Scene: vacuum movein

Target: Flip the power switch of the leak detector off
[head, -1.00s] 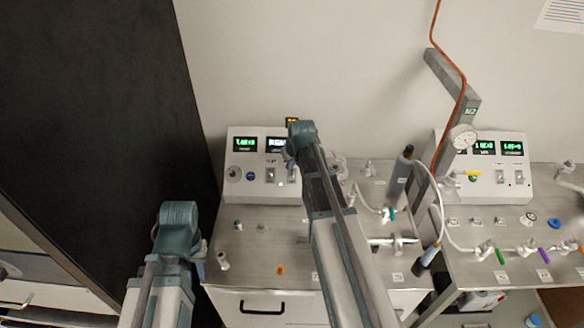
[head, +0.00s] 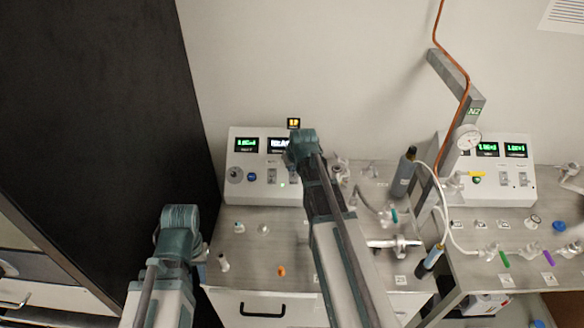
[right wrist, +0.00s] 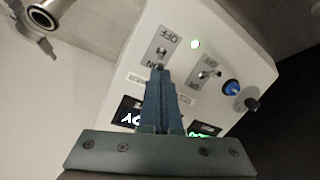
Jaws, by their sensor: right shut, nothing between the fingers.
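The left control console (head: 235,190) stands on the bench and has lit displays. In the right wrist view its panel (right wrist: 185,88) shows a toggle switch (right wrist: 161,51) on a plate marked OFF and ON, with a green light beside it. My right gripper (right wrist: 160,68) is shut and empty, its tips at the ON side of this toggle; I cannot tell whether they touch it. In the head view my right arm hides these fingers and part of the console. My left gripper (head: 200,246) is low at the left, its fingers not clearly visible.
A second toggle (right wrist: 208,73) and a blue knob (right wrist: 231,87) sit beside the first. A hose and dark cylinder (head: 403,172) stand right of my right arm. Another console (head: 500,180) stands further right. A black panel (head: 100,100) rises at the left.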

